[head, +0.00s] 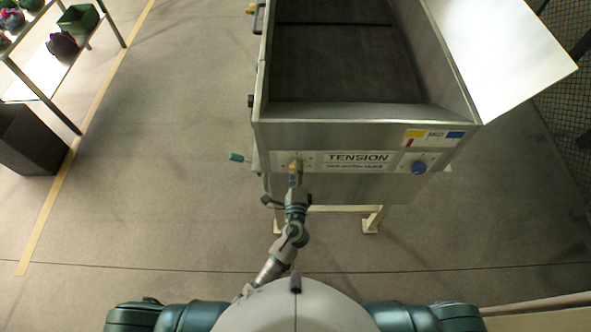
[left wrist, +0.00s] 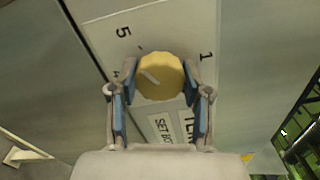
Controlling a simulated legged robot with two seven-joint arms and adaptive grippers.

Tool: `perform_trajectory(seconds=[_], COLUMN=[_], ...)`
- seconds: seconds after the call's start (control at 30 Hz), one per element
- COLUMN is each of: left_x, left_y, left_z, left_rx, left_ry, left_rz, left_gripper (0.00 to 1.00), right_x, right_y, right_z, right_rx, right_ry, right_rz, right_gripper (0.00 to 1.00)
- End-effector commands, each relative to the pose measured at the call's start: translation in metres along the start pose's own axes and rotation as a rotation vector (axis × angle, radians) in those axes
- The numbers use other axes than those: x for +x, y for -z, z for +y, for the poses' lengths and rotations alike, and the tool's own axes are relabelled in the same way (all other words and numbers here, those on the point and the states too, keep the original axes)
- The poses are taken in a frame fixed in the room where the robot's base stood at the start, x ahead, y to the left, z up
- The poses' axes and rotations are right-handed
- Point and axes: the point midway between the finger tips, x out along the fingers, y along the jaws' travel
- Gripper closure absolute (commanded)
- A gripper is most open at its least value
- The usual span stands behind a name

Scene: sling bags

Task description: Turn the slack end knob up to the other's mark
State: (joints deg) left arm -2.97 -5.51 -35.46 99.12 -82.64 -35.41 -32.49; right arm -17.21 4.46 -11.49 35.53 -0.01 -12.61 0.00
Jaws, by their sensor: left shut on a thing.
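A yellow knob (head: 295,164) sits at the left end of the steel machine's front panel, beside the TENSION label (head: 358,158). A blue knob (head: 418,168) sits at the right end; its pointer setting is too small to read. My left gripper (head: 296,172) reaches up to the yellow knob. In the left wrist view its fingers (left wrist: 160,100) are closed on both sides of the yellow knob (left wrist: 166,85). A pale pointer line on its face slants to the upper left, roughly toward the side with the printed 5 and a partly hidden digit. A 1 is printed at upper right. My right gripper is out of view.
The machine's open trough (head: 345,60) lies behind the panel, with a pale side sheet (head: 505,40) at right. A dark bin (head: 30,140) and shelf stand far left. The floor between is clear.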

Motion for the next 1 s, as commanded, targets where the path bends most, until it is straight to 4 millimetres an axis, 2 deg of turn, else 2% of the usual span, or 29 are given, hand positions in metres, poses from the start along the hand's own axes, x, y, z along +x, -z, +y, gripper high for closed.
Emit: perform_trajectory(seconds=[0.33, 0.37, 0.43, 0.77, 0.87, 1.0], left_x=[-0.002, -0.002, -0.002, -0.002, -0.010, -0.036], left_y=[0.003, 0.003, 0.002, 0.001, 0.001, 0.001], left_z=[0.005, 0.005, 0.004, 0.002, 0.003, 0.004], left_rx=[0.006, 0.006, 0.006, 0.003, 0.003, 0.002], left_ry=[-0.008, -0.008, -0.007, -0.004, -0.006, -0.007], left_rz=[0.006, 0.006, 0.006, 0.002, 0.002, 0.004], left_gripper=[0.87, 0.44, 0.27, 0.27, 0.27, 0.27], right_x=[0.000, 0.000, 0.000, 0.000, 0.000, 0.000], right_y=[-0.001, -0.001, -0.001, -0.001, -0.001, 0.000], right_z=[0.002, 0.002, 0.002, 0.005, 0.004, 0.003], right_rx=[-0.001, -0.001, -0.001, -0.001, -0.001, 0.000], right_ry=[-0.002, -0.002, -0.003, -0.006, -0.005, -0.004], right_rz=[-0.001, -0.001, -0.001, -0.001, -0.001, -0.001], right_gripper=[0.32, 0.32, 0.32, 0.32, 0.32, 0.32])
